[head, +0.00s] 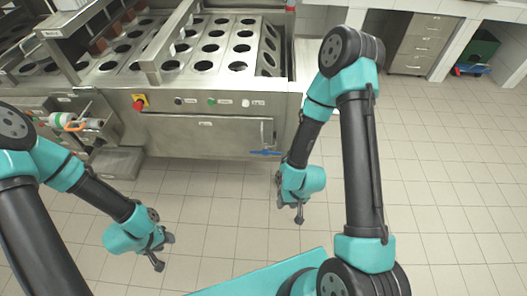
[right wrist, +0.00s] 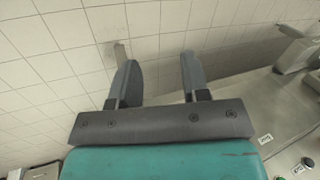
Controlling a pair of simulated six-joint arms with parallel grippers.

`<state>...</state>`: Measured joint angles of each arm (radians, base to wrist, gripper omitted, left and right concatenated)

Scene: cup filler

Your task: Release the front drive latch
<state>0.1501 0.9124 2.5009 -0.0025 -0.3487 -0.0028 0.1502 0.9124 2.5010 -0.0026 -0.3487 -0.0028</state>
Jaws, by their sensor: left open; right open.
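The cup filler (head: 215,135) is a stainless steel machine at the back of the head view. A blue lever (head: 265,153) sits low at the right end of its front panel, beside a vertical metal handle (head: 263,132). I cannot tell which part is the front drive latch. My right gripper (head: 292,208) is in front of and below the lever, apart from it. In the right wrist view its two fingers (right wrist: 155,85) are spread with nothing between them. My left gripper (head: 163,252) is open and empty over the floor at lower left, well away from the machine.
A red knob (head: 138,104) and a green button (head: 211,101) are on the front panel. Round cup holes fill the top plates. Drawers (head: 423,45) stand at the back right. The tiled floor (head: 450,180) is clear on the right.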

